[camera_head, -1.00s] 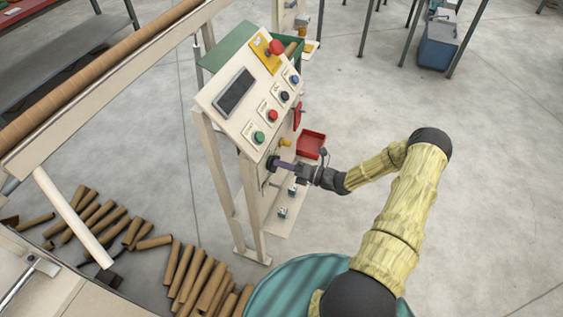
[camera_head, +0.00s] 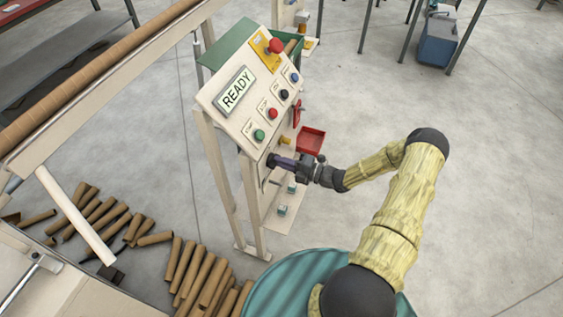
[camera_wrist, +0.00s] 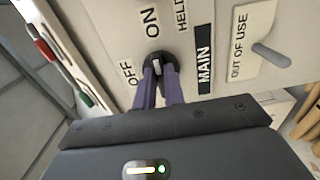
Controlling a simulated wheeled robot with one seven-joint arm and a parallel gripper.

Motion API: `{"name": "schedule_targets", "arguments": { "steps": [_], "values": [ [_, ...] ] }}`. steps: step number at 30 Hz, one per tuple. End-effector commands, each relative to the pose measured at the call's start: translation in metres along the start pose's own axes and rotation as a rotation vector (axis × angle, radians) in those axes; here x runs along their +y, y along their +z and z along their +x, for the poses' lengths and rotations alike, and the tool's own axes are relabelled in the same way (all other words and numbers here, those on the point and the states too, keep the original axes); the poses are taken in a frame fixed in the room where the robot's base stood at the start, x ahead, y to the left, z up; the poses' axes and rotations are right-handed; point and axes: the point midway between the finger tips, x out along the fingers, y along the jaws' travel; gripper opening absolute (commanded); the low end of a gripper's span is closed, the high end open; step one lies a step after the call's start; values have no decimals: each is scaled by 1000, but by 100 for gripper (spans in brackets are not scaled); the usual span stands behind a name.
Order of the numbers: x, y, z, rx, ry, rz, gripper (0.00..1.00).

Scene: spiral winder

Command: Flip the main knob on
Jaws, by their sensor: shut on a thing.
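The main knob (camera_wrist: 156,58) is a dark round knob with a pale pointer mark, on the pale panel of the winder's control stand. OFF, ON and HELD labels surround it, with a black MAIN label (camera_wrist: 204,66) beside it. The pointer appears to line up with ON. My gripper (camera_wrist: 161,74) is shut on the knob, its two purple fingers on either side and hiding part of it. In the head view my gripper (camera_head: 284,163) reaches the stand's side from the right. The display (camera_head: 236,91) on the sloped console reads READY.
The console carries a red emergency button (camera_head: 276,46) and several coloured push buttons. A red tray (camera_head: 312,140) juts out just above my gripper. A grey lever (camera_wrist: 271,55) marked OUT OF USE sits near the knob. Cardboard tubes lie on the floor at lower left.

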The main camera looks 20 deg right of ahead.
Motion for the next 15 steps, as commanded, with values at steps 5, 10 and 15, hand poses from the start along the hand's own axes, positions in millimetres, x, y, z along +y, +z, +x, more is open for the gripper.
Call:
{"name": "schedule_targets", "arguments": {
  "steps": [5, 10, 15],
  "values": [
    [2, 5, -1, -12, 2, -2, 0],
    [2, 5, -2, -12, 2, -2, 19],
    [1, 3, -1, -7, 1, -1, 33]
  ]
}}
